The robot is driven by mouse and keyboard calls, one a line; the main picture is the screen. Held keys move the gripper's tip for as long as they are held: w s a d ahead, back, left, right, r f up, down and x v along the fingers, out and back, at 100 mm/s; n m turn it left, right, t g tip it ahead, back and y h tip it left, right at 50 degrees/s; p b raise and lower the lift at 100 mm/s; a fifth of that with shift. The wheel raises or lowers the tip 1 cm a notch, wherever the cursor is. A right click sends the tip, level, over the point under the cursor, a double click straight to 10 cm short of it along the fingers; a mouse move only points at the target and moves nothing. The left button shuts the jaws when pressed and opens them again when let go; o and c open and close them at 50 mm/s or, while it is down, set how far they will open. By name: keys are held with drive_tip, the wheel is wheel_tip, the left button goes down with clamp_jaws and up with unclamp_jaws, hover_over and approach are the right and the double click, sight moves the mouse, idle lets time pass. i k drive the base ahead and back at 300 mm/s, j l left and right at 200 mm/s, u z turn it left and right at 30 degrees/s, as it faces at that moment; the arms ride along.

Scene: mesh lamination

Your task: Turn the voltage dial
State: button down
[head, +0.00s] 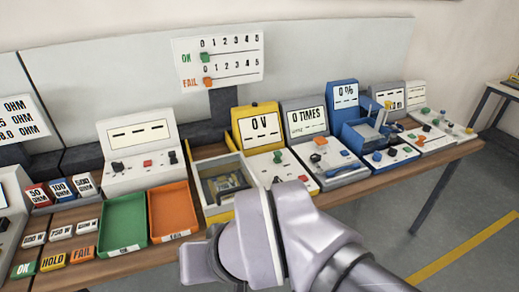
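The voltage unit is the yellow-framed box whose display (260,125) reads 0 V. At this size I cannot tell for sure which knob is the voltage dial, and no pointer mark is readable. My pale grey arm rises from the bottom right and covers the bench edge in front of this panel. I cannot make out my gripper's fingers, and no contact with a knob shows.
Left of the voltage unit is an open box (206,198) with dark parts inside. Beyond it lie an orange tray (173,208) and a green tray (122,222). The 0 TIMES unit (308,122) stands close on the right, with the blue 0 % unit (346,94) beyond.

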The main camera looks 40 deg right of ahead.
sight(277, 179)
drive_tip(key=z, duration=1.15)
drive_tip(key=i+j, duration=0.3)
drive_tip(key=i, duration=0.15)
drive_tip(key=i+j, duration=0.3)
drive_tip(key=i, duration=0.15)
